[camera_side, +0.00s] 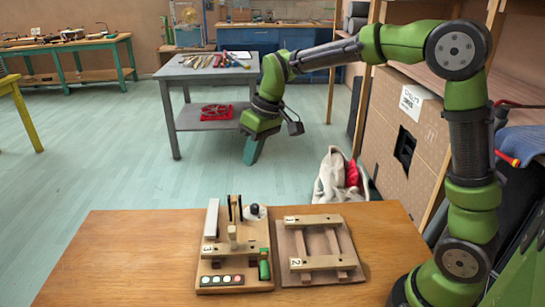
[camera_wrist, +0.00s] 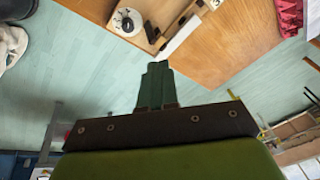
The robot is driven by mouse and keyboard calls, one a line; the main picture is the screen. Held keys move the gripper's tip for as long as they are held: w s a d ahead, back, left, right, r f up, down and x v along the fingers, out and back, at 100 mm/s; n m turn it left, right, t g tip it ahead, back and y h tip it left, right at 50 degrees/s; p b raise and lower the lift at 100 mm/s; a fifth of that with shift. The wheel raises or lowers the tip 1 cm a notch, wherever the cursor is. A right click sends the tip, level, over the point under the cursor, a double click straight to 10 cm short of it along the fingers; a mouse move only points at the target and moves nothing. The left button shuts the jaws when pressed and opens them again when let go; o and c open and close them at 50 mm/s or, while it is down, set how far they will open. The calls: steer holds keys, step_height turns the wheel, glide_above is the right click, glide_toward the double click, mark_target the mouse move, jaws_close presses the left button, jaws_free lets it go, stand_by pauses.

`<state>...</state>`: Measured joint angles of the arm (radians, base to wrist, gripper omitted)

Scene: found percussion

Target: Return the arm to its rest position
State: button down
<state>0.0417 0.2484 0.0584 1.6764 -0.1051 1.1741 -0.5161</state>
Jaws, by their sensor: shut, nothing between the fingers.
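My gripper (camera_side: 251,151) hangs in the air beyond the far edge of the wooden table, pointing down. It is shut, and nothing shows between its fingers. My green arm reaches from the right side of the side view, up and over to the left. In the wrist view my gripper (camera_wrist: 157,68) shows as two green fingers pressed together, with floor and the table edge beyond them. It touches nothing that I can see.
A grey bench (camera_side: 205,72) with tools stands behind. A shelf with cardboard boxes (camera_side: 400,130) is at right. The table's left part is clear.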

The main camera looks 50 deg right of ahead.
steer(key=s+r+m+t, duration=0.2)
steer(key=s, duration=0.8)
steer(key=s+r+m+t, duration=0.1)
steer(key=s+m+t, duration=0.1)
steer(key=s, duration=0.9)
steer(key=shift+d+r+m+t, duration=0.3)
steer(key=shift+d+r+m, duration=0.15)
steer(key=shift+m, duration=0.15)
